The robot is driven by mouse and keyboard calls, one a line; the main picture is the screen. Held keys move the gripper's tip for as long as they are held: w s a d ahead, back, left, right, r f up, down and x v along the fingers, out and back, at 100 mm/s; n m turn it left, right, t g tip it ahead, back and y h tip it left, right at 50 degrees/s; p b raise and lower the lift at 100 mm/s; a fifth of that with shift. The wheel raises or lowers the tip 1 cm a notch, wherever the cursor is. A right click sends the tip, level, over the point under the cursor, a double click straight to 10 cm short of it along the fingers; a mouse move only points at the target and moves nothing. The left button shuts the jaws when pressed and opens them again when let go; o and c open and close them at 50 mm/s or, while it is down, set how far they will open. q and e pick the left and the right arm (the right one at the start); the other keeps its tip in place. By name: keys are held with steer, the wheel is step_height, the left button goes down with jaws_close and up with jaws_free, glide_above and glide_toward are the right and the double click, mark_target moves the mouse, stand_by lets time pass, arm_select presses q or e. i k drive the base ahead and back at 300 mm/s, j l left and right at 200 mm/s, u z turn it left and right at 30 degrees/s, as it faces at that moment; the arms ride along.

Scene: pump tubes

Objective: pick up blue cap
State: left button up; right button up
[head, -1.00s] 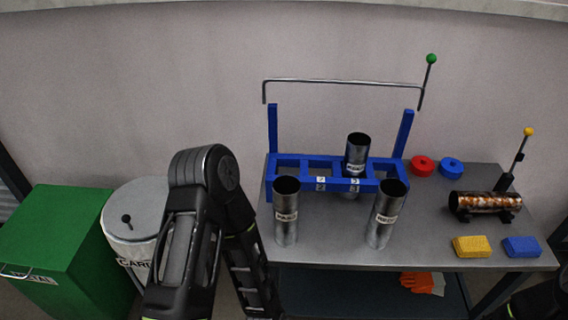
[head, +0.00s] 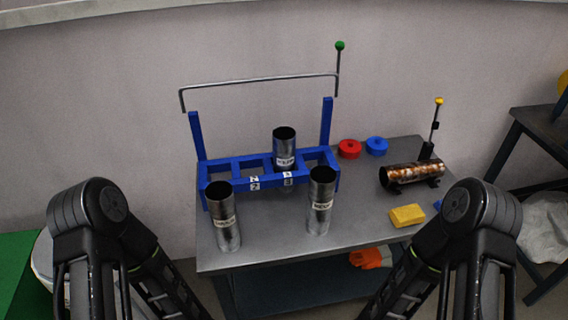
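The blue cap (head: 376,146) is a short round disc lying near the back right of the grey table (head: 262,258), just right of the red cap (head: 349,149). Nothing covers it. Both my arms show at the bottom of the head view, one at the left and one at the right, well apart from the cap. Their grippers are below the frame edge, so I cannot see their fingers.
A blue rack (head: 262,190) holds a metal tube (head: 284,150). Two more tubes (head: 222,218) (head: 319,200) stand at the front. A rusty tube (head: 412,176) lies on a stand at right, beside a yellow-tipped lever (head: 434,125). A yellow sponge (head: 407,215) lies at front.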

mark_target(375, 146)
steer(key=l+z, duration=0.15)
steer(key=l, duration=0.25)
steer(key=i+l+z, duration=0.1)
steer(key=l, duration=0.3)
steer(key=i+l+z, duration=0.15)
steer(key=l, duration=0.25)
steer(key=i+l+z, duration=0.15)
steer(key=l, duration=0.25)
steer(key=i+l+z, duration=0.15)
steer(key=l, duration=0.2)
steer(key=i+l+z, duration=0.1)
steer(key=l, duration=0.3)
steer(key=i+l+z, duration=0.15)
steer(key=i+l, duration=0.05)
steer(key=l, duration=0.1)
